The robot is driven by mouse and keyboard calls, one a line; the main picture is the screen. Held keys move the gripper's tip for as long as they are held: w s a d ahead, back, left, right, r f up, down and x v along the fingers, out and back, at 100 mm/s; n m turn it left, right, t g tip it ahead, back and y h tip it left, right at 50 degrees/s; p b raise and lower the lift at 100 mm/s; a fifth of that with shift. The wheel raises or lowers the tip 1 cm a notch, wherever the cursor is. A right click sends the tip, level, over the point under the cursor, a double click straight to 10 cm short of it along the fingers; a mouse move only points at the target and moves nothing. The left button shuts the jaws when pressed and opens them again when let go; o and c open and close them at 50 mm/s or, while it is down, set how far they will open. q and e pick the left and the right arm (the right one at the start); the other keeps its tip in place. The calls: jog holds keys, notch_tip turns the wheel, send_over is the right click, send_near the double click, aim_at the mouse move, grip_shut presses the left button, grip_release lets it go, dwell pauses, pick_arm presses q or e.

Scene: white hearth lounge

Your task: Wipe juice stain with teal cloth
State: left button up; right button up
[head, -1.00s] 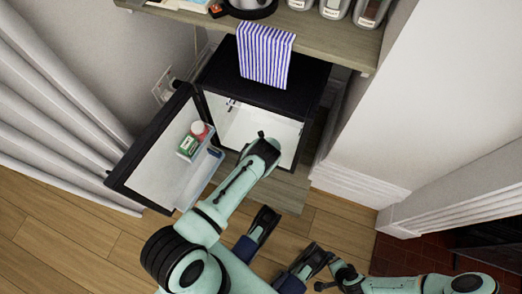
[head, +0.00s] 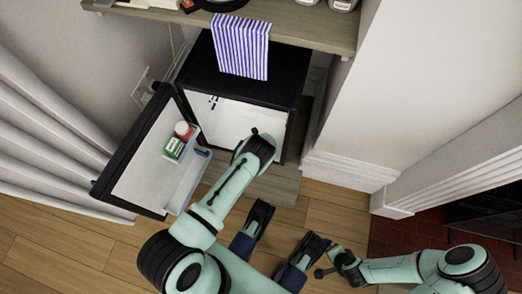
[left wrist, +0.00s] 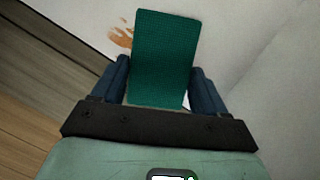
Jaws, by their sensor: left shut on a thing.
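The teal cloth (left wrist: 163,40) stands out from between the two blue fingers of my left gripper (left wrist: 158,80), which is shut on it. The orange-brown juice stain (left wrist: 121,36) shows just left of the cloth's far end, on a white surface inside the small black fridge (head: 240,76). Part of the stain may be hidden behind the cloth. In the head view my left arm reaches to the fridge opening, and its wrist hides the gripper and cloth.
A striped towel (head: 241,46) hangs from the wooden shelf (head: 300,27) above. A white wall stands right of the fridge. Wooden floor (head: 45,235) lies in front.

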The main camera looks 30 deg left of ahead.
pick_arm(q)
jog(key=shift+s+a+f, duration=0.1)
jog(key=shift+s+a, duration=0.25)
jog(key=shift+a, duration=0.5)
jog(key=shift+s+a+f, duration=0.1)
jog(key=shift+s+a, duration=0.2)
jog(key=shift+a, duration=0.5)
jog(key=shift+s+a+r, duration=0.1)
jog(key=shift+s+a, duration=0.15)
jog(key=shift+a, duration=0.55)
jog(key=shift+s+a+r, duration=0.1)
jog(key=shift+s+a, duration=0.15)
jog(key=shift+a, duration=0.5)
pick_arm(e)
jog(key=shift+s+a+r, duration=0.2)
jog(key=shift+s+a, duration=0.15)
jog(key=shift+s, duration=0.2)
pick_arm(q)
jog(key=shift+p, duration=0.3)
notch_tip(320, 180, up, 5)
jog(key=p, duration=0.3)
jog(key=shift+w+f, duration=0.1)
jog(key=shift+w, duration=0.05)
jog(key=shift+r+p, duration=0.3)
jog(key=shift+r, duration=0.3)
pick_arm(e)
jog(key=v, duration=0.3)
jog(key=shift+w+a+r, duration=0.15)
jog(key=shift+w+r, duration=0.1)
jog(key=shift+r, duration=0.2)
